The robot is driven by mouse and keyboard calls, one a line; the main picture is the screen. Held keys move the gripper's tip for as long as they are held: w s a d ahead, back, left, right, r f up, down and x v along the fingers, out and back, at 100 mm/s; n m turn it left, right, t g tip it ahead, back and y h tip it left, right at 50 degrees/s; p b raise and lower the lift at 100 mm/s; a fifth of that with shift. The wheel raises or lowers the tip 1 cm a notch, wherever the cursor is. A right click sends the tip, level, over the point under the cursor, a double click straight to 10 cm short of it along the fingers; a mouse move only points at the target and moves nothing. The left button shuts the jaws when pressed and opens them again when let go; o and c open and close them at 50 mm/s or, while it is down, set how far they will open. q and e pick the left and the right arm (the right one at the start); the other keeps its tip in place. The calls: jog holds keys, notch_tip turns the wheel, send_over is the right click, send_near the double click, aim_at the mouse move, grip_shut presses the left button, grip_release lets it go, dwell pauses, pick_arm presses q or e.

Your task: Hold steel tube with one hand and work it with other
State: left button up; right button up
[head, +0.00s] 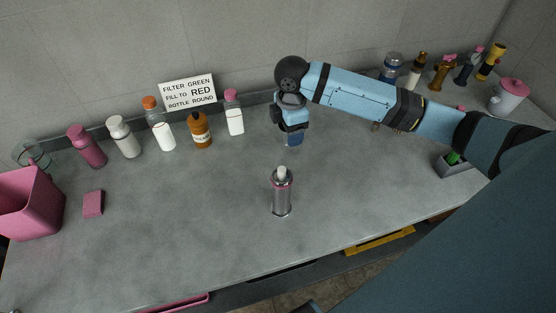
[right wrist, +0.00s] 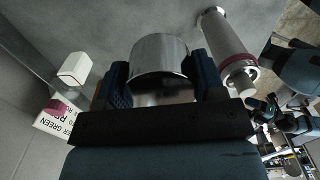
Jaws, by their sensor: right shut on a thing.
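A steel tube (head: 281,196) with a pink ring and a white top stands upright on the grey counter. It also shows in the right wrist view (right wrist: 228,45), to the right of my gripper and apart from it. My right gripper (head: 292,137) is above the counter behind the tube. In the right wrist view, its two dark fingers (right wrist: 160,88) are shut on a short steel cylinder (right wrist: 160,55), like a cap or cup. That cylinder is mostly hidden in the head view. My left gripper is not in view.
Several bottles line the back left, among them an amber bottle (head: 200,131) and a white bottle (head: 234,114), by a sign (head: 188,92). A pink bin (head: 30,203) and pink block (head: 93,204) are at left. A grey tray (head: 452,168) is at right. The counter around the tube is clear.

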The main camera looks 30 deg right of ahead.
notch_tip(320, 180, down, 18)
jog(key=shift+r, duration=0.2)
jog(key=shift+f, duration=0.1)
jog(key=o, duration=1)
notch_tip(320, 180, up, 12)
